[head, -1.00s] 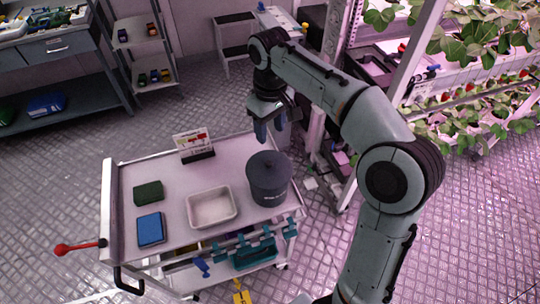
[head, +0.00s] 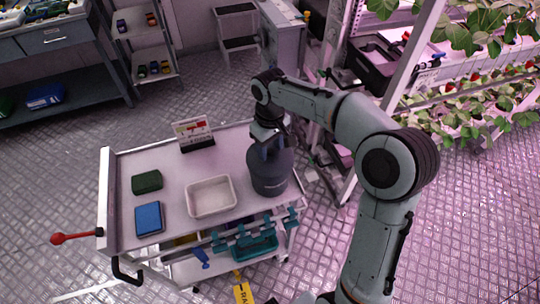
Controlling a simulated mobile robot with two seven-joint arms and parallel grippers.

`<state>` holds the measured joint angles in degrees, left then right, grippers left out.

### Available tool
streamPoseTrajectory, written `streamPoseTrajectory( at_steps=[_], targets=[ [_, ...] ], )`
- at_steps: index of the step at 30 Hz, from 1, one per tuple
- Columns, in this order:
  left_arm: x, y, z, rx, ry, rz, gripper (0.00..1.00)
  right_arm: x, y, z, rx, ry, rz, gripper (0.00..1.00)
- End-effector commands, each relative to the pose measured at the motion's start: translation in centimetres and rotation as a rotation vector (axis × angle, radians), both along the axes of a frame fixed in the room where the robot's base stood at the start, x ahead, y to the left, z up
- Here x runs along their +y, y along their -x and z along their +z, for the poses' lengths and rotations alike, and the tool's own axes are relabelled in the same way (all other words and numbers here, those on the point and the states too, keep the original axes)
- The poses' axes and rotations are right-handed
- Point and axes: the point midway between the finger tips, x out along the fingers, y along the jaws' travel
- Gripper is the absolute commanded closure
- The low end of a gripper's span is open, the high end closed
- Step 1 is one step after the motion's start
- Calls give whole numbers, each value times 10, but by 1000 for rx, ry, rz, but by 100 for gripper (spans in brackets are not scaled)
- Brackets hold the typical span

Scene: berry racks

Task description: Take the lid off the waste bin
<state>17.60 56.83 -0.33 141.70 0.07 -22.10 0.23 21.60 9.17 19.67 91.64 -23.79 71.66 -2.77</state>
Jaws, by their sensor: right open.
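The dark grey waste bin (head: 269,182) stands upright at the right end of the cart top. Its lid (head: 284,160) seems to be on it, but my right gripper hides part of the top. My right gripper (head: 268,149) points down at the lid from above, its fingers apart on either side of the lid's middle. I cannot tell whether the fingers touch the lid. My left gripper is not in view.
The cart (head: 178,217) also holds a white tray (head: 210,196), a blue pad (head: 149,219), a green pad (head: 146,182) and a sign stand (head: 194,133). A red-knobbed lever (head: 60,238) sticks out left. Berry racks (head: 470,90) stand at the right.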

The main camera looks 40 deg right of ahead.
Motion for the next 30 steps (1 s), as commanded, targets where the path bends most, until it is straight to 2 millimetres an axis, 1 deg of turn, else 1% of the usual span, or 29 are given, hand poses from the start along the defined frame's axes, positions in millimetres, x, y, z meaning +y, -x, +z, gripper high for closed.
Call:
streamPoseTrajectory(
  at_steps=[7, 8, 9, 11, 12, 23, 26, 29, 30],
  targets=[
    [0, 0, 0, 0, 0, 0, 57, 0, 0, -2, -1, 0, 0, 48],
    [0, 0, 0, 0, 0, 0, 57, 0, 0, -2, -1, 0, 0, 55],
    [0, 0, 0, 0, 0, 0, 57, 0, 0, -2, -1, 0, 0, 68],
    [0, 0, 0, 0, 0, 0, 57, 0, 0, -2, -1, 0, 0, 88],
    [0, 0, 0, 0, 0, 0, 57, 0, 0, -2, -1, 0, 0, 100],
    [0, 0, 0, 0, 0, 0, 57, 0, 0, 1, -2, 1, 0, 100],
    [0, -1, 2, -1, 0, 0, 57, 0, -1, 6, -3, 1, 0, 100],
    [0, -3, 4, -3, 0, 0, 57, 0, -1, 18, -5, 2, 0, 100],
    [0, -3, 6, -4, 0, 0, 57, 0, -1, 25, -6, 1, 0, 100]
  ],
)
